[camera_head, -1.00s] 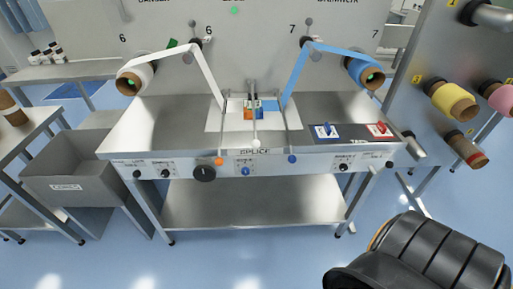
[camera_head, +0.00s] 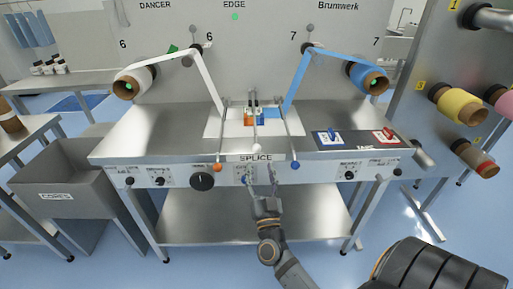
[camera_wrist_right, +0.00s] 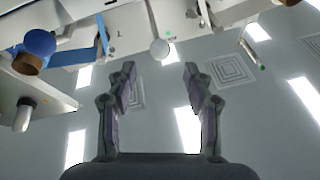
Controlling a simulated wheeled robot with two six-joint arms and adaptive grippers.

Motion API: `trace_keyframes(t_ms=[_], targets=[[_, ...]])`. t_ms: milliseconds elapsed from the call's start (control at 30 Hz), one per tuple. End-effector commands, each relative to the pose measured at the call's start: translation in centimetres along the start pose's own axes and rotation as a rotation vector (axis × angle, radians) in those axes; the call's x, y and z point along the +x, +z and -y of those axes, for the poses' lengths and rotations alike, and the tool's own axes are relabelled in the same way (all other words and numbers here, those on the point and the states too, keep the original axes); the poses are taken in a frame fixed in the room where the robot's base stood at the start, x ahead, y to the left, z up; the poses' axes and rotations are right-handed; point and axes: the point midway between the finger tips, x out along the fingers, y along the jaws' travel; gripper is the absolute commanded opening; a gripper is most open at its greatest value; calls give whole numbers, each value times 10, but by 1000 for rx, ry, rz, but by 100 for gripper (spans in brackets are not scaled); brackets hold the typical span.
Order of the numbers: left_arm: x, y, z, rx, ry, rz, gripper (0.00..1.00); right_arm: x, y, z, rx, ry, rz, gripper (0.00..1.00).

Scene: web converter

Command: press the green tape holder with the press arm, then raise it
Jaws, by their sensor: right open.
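The press arm (camera_head: 255,127) is a thin bar in the middle of the splice table, ending in a white ball (camera_head: 257,149) at the front edge. At its far end are small orange and blue blocks (camera_head: 254,117); I cannot make out a green tape holder there. My right gripper (camera_head: 260,175) is open and empty, in front of the table edge and below the white ball. In the right wrist view the open fingers (camera_wrist_right: 158,75) point toward the white ball (camera_wrist_right: 160,49), which is apart from them. My left gripper is not in view.
Side bars with an orange ball (camera_head: 217,167) and a blue ball (camera_head: 295,166) flank the press arm. White tape (camera_head: 207,80) and blue tape (camera_head: 297,80) run down to the table. A dark tray (camera_head: 356,139) holds blue and red pieces. A grey bin (camera_head: 62,190) stands left.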

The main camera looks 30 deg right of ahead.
Motion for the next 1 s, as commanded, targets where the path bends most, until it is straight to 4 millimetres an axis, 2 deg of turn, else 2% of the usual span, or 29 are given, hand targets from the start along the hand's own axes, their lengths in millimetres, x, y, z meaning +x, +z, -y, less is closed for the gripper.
trace_keyframes(t_ms=[100, 333, 500, 767, 1000], targets=[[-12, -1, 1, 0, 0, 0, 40, 30, -5, 2, -1, -3, -4, 51], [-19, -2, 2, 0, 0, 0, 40, 71, -2, 1, -1, -2, -1, 51], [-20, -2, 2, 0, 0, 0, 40, 83, 0, 0, -1, -1, 0, 51], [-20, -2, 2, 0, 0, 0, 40, 84, 0, 0, 0, -1, 1, 51], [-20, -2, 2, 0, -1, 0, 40, 84, 0, 0, 0, -1, 1, 19]])
